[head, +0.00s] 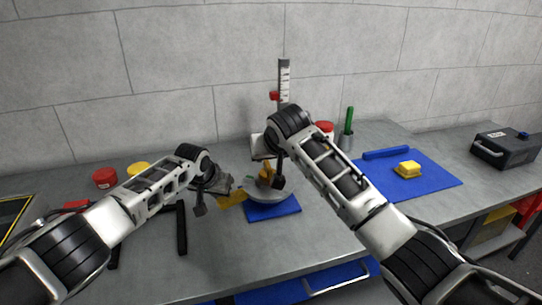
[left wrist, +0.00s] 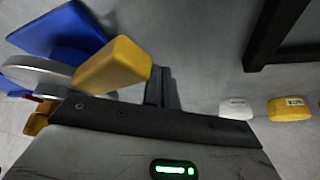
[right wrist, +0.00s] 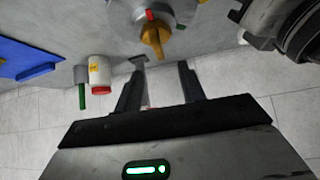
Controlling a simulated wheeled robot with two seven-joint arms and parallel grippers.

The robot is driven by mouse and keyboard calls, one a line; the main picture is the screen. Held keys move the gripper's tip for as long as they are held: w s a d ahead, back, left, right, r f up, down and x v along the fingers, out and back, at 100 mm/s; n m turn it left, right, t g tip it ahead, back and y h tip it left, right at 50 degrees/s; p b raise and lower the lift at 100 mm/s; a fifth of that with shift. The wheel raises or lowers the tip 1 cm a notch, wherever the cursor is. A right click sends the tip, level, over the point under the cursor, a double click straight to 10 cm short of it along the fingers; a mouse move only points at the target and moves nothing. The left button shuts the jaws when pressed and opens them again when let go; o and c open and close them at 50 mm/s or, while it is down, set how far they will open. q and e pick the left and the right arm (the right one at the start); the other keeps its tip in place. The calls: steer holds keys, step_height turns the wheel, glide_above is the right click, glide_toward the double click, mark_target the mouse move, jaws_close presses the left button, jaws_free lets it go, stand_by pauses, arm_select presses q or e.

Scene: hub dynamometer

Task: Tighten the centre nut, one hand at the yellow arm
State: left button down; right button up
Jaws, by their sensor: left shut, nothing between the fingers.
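The dynamometer's round grey plate (head: 268,196) stands on a blue base (head: 272,212). The yellow arm (head: 232,200) reaches out from it to the left; in the left wrist view the arm (left wrist: 112,66) is a thick bar. My left gripper (head: 200,208) is shut and empty, left of the arm's end; its fingers (left wrist: 160,80) show beside the bar, contact unclear. An orange-yellow centre piece, seemingly the nut (right wrist: 153,36), lies beyond my right gripper (right wrist: 161,72), whose fingers are apart with nothing between them. In the head view the right gripper (head: 279,182) partly hides the centre.
A scale post (head: 284,80) stands behind. A green-handled tool (head: 349,120) in a cup and a blue mat (head: 435,185) with a yellow block (head: 408,169) are to the right. Red (head: 105,178) and yellow (head: 138,170) round items lie left. A dark case (head: 507,148) sits far right.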

mark_target(268, 163)
steer(key=shift+x, duration=3.45)
jaws_close()
steer(key=m+h, duration=0.1)
steer(key=m, duration=0.1)
steer(key=shift+a+m+h, duration=0.15)
steer(key=shift+m+h, duration=0.15)
steer(key=shift+h, duration=0.1)
steer(key=shift+m+h, duration=0.3)
steer(key=shift+m, duration=0.2)
